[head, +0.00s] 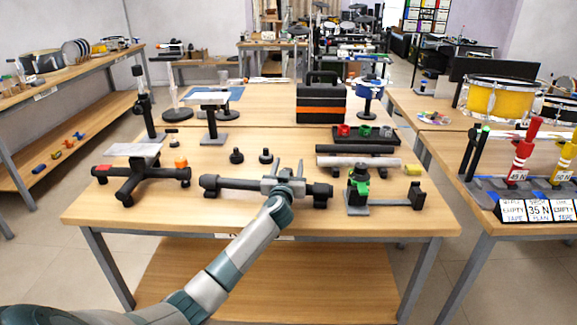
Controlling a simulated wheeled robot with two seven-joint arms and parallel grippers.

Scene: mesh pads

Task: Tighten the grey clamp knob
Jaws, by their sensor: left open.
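A black bar clamp (235,184) lies left to right near the front of the wooden table (150,215). My left gripper (288,168) is over its right half, fingers pointing up and away, open. I cannot pick out the grey clamp knob for sure; grey parts around the middle of the bar blend with my gripper, which hides part of it. Whether the fingers touch anything is too small to tell. My right gripper is out of view.
A black tripod base (140,182) with an orange knob stands left. Two black knobs (237,156) (266,156) sit behind the bar. A green-knobbed fixture (359,185) stands close right. Grey and black rods (358,161) lie behind it. The front table strip is clear.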

